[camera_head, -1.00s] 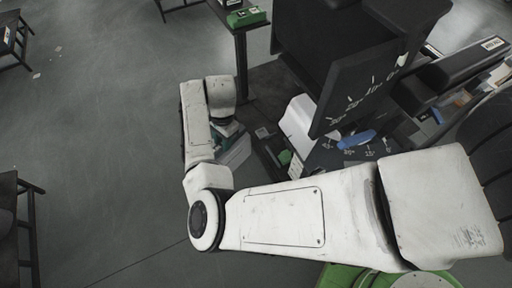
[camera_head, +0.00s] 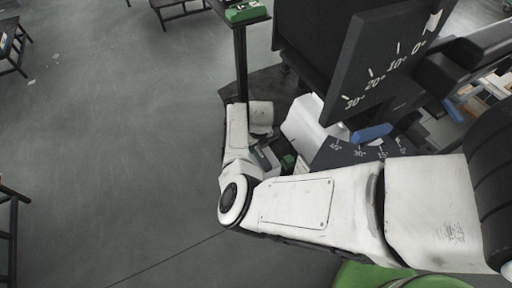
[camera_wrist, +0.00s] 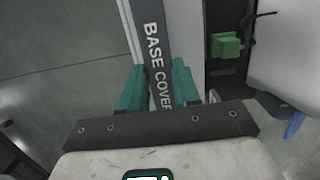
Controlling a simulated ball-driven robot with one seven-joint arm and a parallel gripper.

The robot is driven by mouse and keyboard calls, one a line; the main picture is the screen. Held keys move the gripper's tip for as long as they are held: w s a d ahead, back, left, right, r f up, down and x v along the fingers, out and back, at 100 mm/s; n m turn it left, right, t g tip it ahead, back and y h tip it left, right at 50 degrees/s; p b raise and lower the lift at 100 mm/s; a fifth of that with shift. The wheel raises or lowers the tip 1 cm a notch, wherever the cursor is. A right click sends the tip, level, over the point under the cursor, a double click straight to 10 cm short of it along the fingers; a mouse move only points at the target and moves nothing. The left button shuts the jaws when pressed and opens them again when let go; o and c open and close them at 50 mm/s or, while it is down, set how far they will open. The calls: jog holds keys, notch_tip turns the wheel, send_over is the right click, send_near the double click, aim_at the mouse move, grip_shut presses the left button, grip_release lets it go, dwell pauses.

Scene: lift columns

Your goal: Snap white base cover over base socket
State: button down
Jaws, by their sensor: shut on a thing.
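My gripper (camera_wrist: 158,88) has teal fingers, shut on the white base cover (camera_wrist: 186,30) in the wrist view. The cover has a dark band lettered "BASE COVER" and runs away from me between the fingers. Just right of it is a dark recess with a green block (camera_wrist: 226,45) and a thin black cable; this looks like the base socket. The green block also shows small in the head view (camera_head: 288,162). There my forearm and wrist hide most of the gripper and cover. I cannot tell whether the cover touches the socket.
A white housing (camera_head: 310,125) stands right of my wrist, near a blue handle (camera_head: 371,133) and a dark angle scale (camera_head: 362,150). A black tilted panel (camera_head: 385,60) rises above them. A dark table (camera_head: 240,45) carries a green box. Open floor lies left.

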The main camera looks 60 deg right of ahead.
jog(key=s+d+f+b, duration=0.2)
jog(key=s+d+b, duration=0.4)
jog(key=d, duration=0.6)
jog(key=shift+s+f, duration=0.3)
jog(key=shift+s, duration=0.35)
jog(key=shift+f+b, duration=0.35)
jog(key=shift+f, duration=0.2)
dwell(2.0)
jog(key=c, duration=0.7)
grip_release()
jog(key=shift+c, duration=0.2)
jog(key=shift+o, duration=0.3)
jog(key=o, duration=0.4)
jog(key=shift+o, duration=0.2)
notch_tip(320, 180, up, 8)
jog(key=s+p, duration=0.1)
jog(key=p, duration=0.8)
jog(key=shift+a+r, duration=0.2)
jog(key=shift+a, duration=0.1)
